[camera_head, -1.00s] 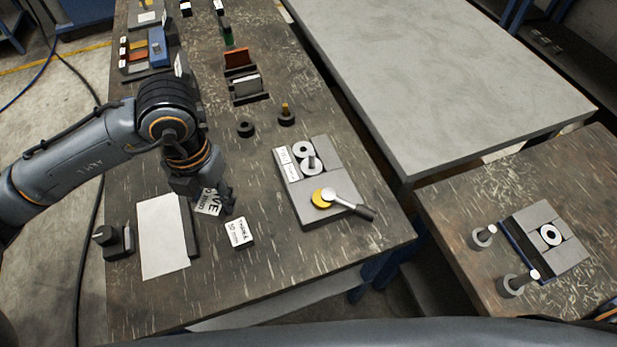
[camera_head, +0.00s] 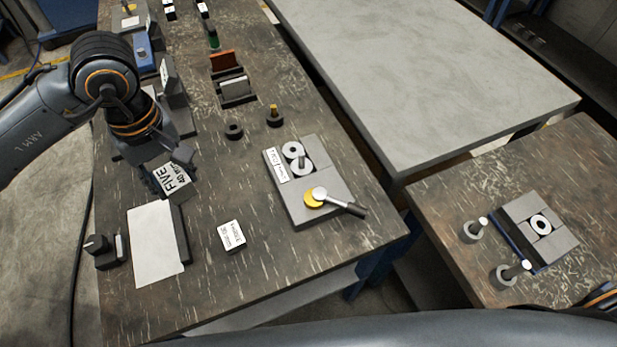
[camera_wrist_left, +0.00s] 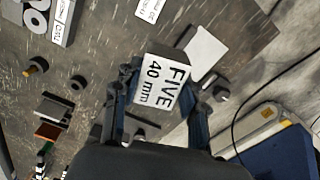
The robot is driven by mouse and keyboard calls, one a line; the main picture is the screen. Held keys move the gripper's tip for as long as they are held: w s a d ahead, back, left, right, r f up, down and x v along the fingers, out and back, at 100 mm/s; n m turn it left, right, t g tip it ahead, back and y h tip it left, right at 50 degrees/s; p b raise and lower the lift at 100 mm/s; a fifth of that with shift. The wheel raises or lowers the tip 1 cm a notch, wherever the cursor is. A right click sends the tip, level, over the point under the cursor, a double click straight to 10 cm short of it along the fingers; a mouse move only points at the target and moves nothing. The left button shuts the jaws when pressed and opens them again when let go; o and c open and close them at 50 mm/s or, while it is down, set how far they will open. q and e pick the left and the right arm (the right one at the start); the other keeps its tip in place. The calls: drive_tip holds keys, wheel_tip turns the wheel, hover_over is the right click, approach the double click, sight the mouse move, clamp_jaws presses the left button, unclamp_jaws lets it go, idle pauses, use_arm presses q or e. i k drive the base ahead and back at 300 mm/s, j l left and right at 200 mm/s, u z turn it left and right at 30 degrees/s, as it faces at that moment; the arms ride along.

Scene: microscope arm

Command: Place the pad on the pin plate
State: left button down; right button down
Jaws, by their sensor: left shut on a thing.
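My left gripper (camera_head: 165,182) is shut on a pale block (camera_head: 175,183) with the label "FIVE 40 mm". In the left wrist view the block (camera_wrist_left: 162,84) sits between the two dark fingers. It appears held above the table, behind the white sheet. A grey plate (camera_head: 333,205) at the table's right side carries white rings, an upright pin, a label and a yellow disc (camera_head: 313,198). I cannot tell which thing is the pad. My right gripper is out of view.
A dark knobbed object (camera_head: 100,250) is at the left edge. The right table holds another grey plate (camera_head: 550,247) with a ring, beside two pale-tipped pins.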

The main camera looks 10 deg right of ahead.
sight(308, 179)
drive_tip(key=k+z, duration=0.1)
drive_tip(key=z, duration=0.25)
drive_tip(key=k+l+z, duration=0.1)
drive_tip(key=z, duration=0.3)
drive_tip(key=k+l+z, duration=0.1)
drive_tip(key=z, duration=0.25)
drive_tip(key=l, duration=0.1)
